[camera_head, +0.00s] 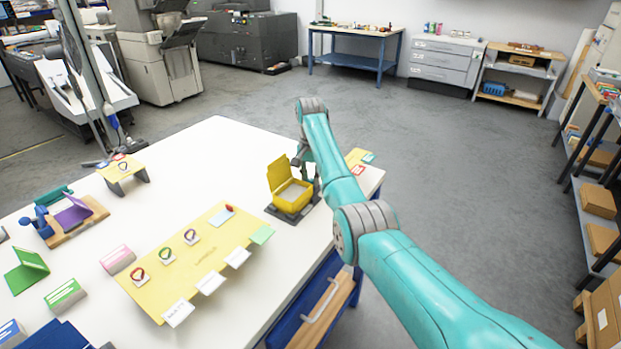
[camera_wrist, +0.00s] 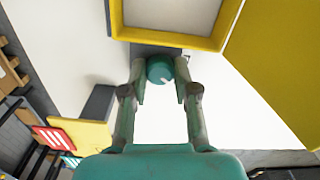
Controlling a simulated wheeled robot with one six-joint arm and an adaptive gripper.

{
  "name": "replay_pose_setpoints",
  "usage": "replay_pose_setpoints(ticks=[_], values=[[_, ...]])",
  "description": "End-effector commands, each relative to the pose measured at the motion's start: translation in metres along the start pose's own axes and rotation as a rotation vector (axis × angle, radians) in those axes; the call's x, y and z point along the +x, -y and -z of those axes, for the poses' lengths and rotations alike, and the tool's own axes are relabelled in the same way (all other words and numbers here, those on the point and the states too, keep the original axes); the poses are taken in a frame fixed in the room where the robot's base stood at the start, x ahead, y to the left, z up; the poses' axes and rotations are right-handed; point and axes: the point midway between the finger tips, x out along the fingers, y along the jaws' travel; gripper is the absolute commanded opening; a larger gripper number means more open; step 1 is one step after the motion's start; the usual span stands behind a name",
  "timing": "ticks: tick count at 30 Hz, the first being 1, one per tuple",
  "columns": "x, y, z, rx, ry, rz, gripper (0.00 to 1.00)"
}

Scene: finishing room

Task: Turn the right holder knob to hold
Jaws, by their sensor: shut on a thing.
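A yellow open box-like holder (camera_head: 292,196) with a raised lid stands on a dark base near the right edge of the white table. Its yellow rim (camera_wrist: 170,36) fills the top of the wrist view. A round teal knob (camera_wrist: 159,69) with a pale pointer mark sits in front of this rim. My gripper (camera_wrist: 160,76) is shut on the knob, one finger on each side. In the head view, my gripper (camera_head: 304,172) is beside the holder's right side, and the knob cannot be made out there. I cannot tell which setting the pointer marks.
A yellow plate with red and teal labels (camera_head: 358,157) lies behind my arm at the table's right edge. A yellow board (camera_head: 190,258) with several coloured loops and white tags lies to the front left. White table (camera_head: 225,145) is bare behind the holder.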

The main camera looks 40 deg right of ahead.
Motion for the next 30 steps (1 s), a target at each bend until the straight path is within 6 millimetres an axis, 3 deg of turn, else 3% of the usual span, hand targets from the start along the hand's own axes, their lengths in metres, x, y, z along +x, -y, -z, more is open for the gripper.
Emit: replay_pose_setpoints(ticks=[15, 30], values=[[-0.0001, 0.0002, 0.0000, 0.362, 0.000, 0.000, 0.00], [-0.0001, 0.0002, 0.0000, 0.444, 0.000, 0.001, 0.00]])
